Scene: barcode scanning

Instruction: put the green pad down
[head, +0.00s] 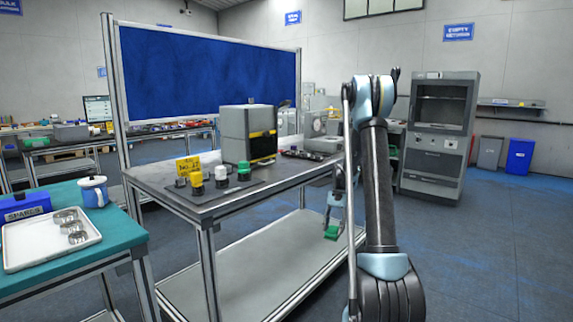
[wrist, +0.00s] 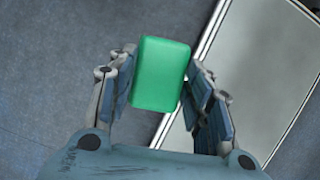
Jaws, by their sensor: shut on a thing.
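My gripper (wrist: 162,85) is shut on the green pad (wrist: 160,74), a rounded green block between the two blue-padded fingers in the wrist view. In the head view the green pad (head: 332,232) hangs below my gripper (head: 333,218), near the right end of the metal workbench and above its lower shelf or the floor beside it. The wrist view shows dark floor under the left of the pad and the pale shelf edge to its right.
A teal table (head: 120,235) with a white tray (head: 50,240) stands at left. Floor at right is clear.

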